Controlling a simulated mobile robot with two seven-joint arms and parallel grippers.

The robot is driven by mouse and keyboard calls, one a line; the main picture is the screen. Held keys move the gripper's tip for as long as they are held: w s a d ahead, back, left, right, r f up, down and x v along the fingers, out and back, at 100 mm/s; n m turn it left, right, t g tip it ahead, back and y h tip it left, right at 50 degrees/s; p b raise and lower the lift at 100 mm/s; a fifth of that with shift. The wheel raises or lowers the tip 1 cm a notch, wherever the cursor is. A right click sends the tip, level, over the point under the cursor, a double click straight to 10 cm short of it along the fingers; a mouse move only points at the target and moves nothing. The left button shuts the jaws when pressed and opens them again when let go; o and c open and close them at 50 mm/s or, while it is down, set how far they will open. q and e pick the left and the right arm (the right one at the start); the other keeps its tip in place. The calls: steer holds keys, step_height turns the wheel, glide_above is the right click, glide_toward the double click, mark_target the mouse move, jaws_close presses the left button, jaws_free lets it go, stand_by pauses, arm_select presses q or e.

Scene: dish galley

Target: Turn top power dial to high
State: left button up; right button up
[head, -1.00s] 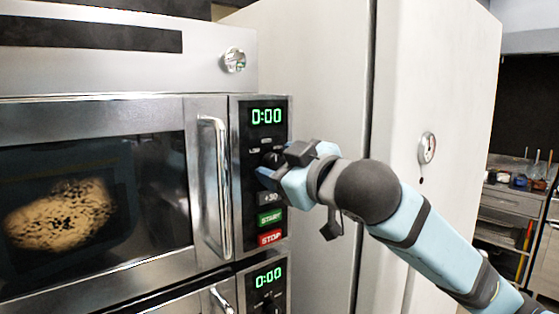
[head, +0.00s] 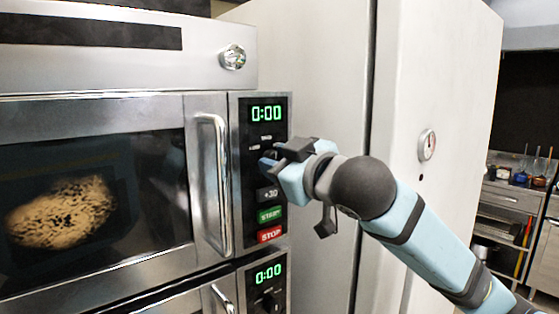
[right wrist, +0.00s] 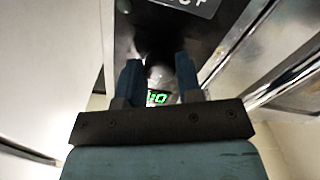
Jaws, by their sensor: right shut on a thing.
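The upper microwave (head: 90,107) has a black control panel (head: 281,101) with a green 0:00 display. The top power dial (head: 269,154) is on this panel, below the display and above the +30 button, and is mostly hidden by my right gripper. My right gripper (head: 267,161) is at the panel, shut on the dial. In the right wrist view, the two blue fingers (right wrist: 158,72) stand on either side of the dark knob area, with the green display beyond. The dial's pointer cannot be made out. My left gripper is not in view.
A vertical metal door handle (head: 222,185) stands close left of the panel. The green START (head: 270,215) and red STOP (head: 270,236) buttons are just below the gripper. A second microwave (head: 255,262) is underneath. A tall white cabinet (head: 310,80) stands to the right.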

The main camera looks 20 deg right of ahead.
steer(key=m+p, duration=0.5)
steer(key=m, duration=0.3)
steer(key=shift+a+r, duration=0.1)
steer(key=shift+r, duration=0.05)
steer(key=shift+m+p, duration=1.3)
steer(key=shift+m, duration=0.3)
steer(key=o, duration=0.9)
steer(key=shift+o, duration=0.2)
steer(key=shift+f, duration=0.2)
